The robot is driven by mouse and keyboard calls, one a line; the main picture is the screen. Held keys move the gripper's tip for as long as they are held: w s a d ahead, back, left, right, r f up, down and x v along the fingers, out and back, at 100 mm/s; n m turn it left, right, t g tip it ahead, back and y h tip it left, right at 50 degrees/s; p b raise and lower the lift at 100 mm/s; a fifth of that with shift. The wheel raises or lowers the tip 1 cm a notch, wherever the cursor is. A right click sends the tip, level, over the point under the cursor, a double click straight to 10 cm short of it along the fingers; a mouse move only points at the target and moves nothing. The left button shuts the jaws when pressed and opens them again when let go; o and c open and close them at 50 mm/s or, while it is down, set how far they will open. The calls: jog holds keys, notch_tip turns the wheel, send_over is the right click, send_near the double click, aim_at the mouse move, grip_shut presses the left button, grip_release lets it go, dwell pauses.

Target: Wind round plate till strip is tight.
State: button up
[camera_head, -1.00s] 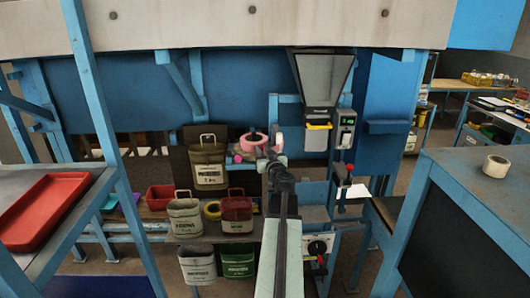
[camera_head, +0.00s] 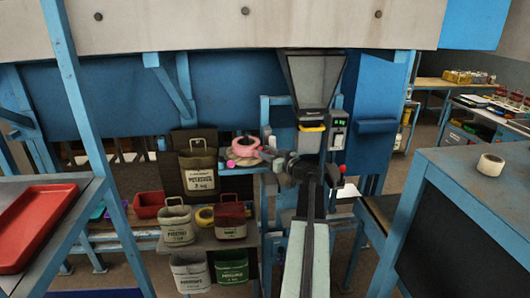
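My gripper (camera_head: 278,158) is at the far end of my dark arm, in front of the blue frame and just right of a pink ring-shaped thing. It is small and seen from behind, so I cannot tell whether its fingers are open or what lies between them. A yellow strip (camera_head: 312,128) crosses the spout below the grey hopper (camera_head: 316,80). Whether it is tight cannot be told. The round plate does not show now; my arm covers the area below the hopper.
The pink ring-shaped thing (camera_head: 245,147) rests on a small blue ledge. A box with a green display (camera_head: 338,130) is beside the hopper. Blue benches flank me, one with a red tray (camera_head: 35,225), one with a tape roll (camera_head: 490,165).

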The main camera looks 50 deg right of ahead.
jog(key=shift+o, duration=0.3)
jog(key=shift+s, duration=0.1)
jog(key=shift+w+a, duration=0.2)
jog(key=shift+w, duration=0.05)
jog(key=s, duration=0.8)
jog(key=shift+a, duration=0.4)
jog(key=shift+c, duration=0.3)
